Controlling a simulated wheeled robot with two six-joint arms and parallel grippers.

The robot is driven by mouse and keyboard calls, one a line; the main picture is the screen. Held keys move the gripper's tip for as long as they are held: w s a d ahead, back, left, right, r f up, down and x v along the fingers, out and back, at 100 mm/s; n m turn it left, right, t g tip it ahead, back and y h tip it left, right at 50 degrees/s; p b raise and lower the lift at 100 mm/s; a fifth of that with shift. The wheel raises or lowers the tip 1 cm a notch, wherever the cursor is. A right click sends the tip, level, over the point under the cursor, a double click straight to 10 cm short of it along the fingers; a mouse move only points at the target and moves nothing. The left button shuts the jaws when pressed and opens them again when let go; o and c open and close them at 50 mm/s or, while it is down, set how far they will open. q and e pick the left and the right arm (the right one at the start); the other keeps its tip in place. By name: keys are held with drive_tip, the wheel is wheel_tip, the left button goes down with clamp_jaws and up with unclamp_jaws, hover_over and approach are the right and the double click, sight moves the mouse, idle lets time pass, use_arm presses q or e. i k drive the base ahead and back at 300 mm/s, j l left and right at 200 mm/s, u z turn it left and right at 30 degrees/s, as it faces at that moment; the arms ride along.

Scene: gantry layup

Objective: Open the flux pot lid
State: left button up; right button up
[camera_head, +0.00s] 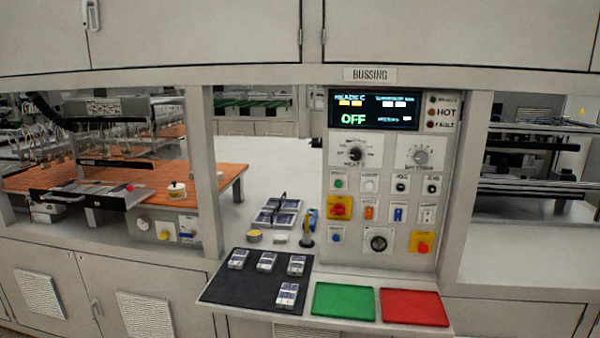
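A small cream pot (177,191) with a dark knob on top stands on the right part of the orange work surface (215,172), behind the left window opening. It looks like the flux pot, and its lid appears to be on, though it is too small to be sure. Neither of my grippers shows in the head view.
A control panel (380,180) reads OFF. A shelf holds a black mat (225,290) with several small packs, a green pad (343,301) and a red pad (413,307).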

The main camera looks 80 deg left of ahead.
sight(175, 186)
drive_tip(key=k+j+u, duration=0.1)
drive_tip(key=u, duration=1.85)
drive_tip(key=j+u, duration=0.25)
drive_tip(key=u, duration=0.25)
drive_tip(key=i+j+u, duration=0.15)
drive_tip(key=u, duration=0.35)
drive_tip(key=i+j+u, duration=0.15)
drive_tip(key=u, duration=0.35)
drive_tip(key=i+j+u, duration=0.4)
drive_tip(key=i+u, duration=0.15)
drive_tip(key=i+j, duration=0.15)
drive_tip(key=i, duration=0.4)
